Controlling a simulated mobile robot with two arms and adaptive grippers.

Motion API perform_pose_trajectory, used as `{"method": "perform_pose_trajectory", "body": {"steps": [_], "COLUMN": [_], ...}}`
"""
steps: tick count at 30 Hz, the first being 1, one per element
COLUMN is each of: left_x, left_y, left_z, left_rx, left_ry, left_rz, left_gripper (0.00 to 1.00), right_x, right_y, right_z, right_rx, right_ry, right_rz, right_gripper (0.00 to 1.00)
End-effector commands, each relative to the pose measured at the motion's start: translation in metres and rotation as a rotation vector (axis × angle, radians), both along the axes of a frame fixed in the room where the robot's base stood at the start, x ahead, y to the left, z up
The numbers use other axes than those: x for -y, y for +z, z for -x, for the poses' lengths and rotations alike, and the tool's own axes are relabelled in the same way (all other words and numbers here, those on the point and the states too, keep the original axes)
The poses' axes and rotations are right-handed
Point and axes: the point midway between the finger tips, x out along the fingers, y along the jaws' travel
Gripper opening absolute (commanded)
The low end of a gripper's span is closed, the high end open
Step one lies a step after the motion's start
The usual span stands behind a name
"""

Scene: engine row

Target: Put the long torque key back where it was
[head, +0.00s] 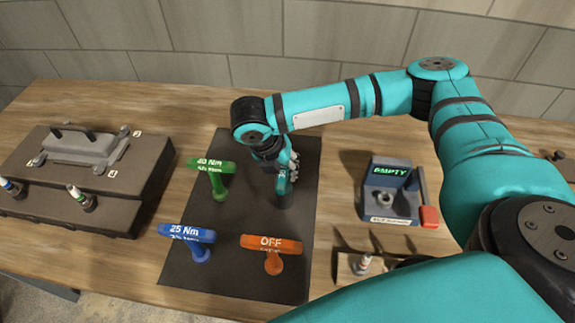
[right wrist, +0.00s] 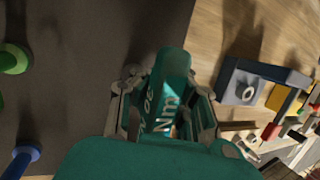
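My right gripper (head: 287,168) is over the back right part of the dark mat (head: 235,280). Its fingers close on both sides of a teal key (right wrist: 172,90) with white lettering; "Nm" is readable, the number is unclear. In the head view its lower part (head: 284,188) shows below the fingers, at or close to the mat; I cannot tell whether it touches. A green 40 Nm key (head: 210,168), a blue 25 Nm key (head: 188,233) and an orange OFF key (head: 271,243) stand on the mat. My left gripper is not in view.
A blue-grey tester (head: 378,207) with an "EMPTY" display and red-ended lever stands right of the mat. A small wooden block (head: 350,268) with a plug-like part is in front of it. A dark engine block (head: 130,205) with a grey cover stands at the left.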

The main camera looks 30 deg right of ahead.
Motion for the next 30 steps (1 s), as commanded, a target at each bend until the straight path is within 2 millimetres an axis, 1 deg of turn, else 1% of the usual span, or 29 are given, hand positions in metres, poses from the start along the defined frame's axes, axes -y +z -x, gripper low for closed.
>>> {"method": "perform_pose_trajectory", "body": {"steps": [9, 15, 16, 25, 28, 30], "left_x": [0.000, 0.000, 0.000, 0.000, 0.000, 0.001], "left_y": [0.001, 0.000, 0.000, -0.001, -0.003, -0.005], "left_z": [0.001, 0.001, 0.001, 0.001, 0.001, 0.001], "left_rx": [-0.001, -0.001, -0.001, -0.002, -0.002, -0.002], "left_ry": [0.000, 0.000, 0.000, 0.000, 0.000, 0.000], "left_rz": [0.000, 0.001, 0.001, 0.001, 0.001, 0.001], "left_gripper": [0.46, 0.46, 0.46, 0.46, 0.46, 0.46], "right_x": [0.000, 0.000, 0.000, 0.000, -0.004, -0.008], "right_y": [-0.002, -0.002, -0.002, 0.000, 0.008, 0.019], "right_z": [-0.001, 0.000, 0.000, -0.001, -0.001, -0.001], "right_rx": [0.001, 0.000, 0.000, 0.002, 0.002, 0.004], "right_ry": [-0.001, 0.000, 0.000, 0.000, 0.001, 0.001], "right_rz": [-0.001, 0.000, 0.000, 0.000, -0.002, -0.002], "right_gripper": [0.00, 0.26, 0.29, 0.29, 0.29, 0.29]}}
